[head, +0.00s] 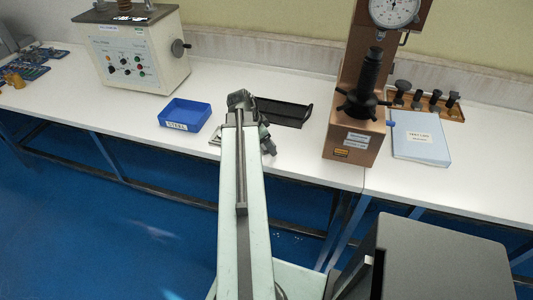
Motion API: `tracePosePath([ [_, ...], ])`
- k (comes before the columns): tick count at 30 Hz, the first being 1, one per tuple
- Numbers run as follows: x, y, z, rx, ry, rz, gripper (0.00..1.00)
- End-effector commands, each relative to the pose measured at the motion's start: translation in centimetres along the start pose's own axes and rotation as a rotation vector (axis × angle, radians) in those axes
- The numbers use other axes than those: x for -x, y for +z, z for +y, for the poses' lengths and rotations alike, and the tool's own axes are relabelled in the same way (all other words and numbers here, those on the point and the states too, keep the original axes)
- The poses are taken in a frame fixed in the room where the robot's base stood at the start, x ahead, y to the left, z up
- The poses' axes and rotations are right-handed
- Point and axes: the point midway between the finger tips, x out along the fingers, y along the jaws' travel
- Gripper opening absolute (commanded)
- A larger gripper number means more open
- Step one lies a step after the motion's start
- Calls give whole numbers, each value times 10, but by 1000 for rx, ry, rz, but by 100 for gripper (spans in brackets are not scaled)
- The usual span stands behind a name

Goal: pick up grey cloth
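My arm reaches out over the white bench, and its end hides part of the bench top. My gripper (268,143) shows only partly, as dark pieces at the right side of the arm near the bench's front edge. Its fingers are too small and covered to tell whether they are open or shut. A small grey patch (215,139) shows just left of the arm at the front edge. It may be part of the grey cloth, but most of it is hidden behind the arm and I cannot tell for sure.
A blue bin (186,115) labelled STEEL stands left of the arm. A black tray (283,112) lies behind and right. A brown hardness tester (352,139), a blue folder (419,138) and a wooden rack (432,108) are right. A cream machine (135,57) stands left.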

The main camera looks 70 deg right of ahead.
Motion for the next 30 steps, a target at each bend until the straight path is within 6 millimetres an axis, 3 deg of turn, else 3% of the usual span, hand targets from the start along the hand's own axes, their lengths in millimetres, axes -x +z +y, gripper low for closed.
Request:
tracePosePath([
  [6,-1,0,0,1,-1,0,74],
  [12,0,0,0,2,-1,0,18],
  [14,0,0,0,2,-1,0,6],
  [23,6,-2,0,2,-1,0,5],
  [30,44,-18,-1,2,-1,0,5],
])
